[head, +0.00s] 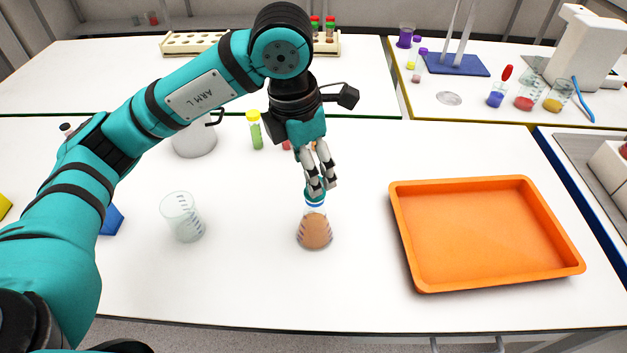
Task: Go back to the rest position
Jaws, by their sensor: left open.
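My left arm, teal with black bands, comes in from the left, and its gripper (321,186) points down over a conical flask (315,231). The gripper is open, with its fingertips at the flask's top. I cannot tell whether they touch it. The flask stands upright on the white table (260,290) and holds orange-brown liquid; its neck shows a blue and white ring partly behind the fingers. My right gripper is not in view.
An empty glass beaker (182,217) stands left of the flask. An orange tray (485,235) lies empty at the right. A yellow-capped green vial (255,130) stands behind, near the arm. A tube rack (195,43) is on the back table. The table's front middle is clear.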

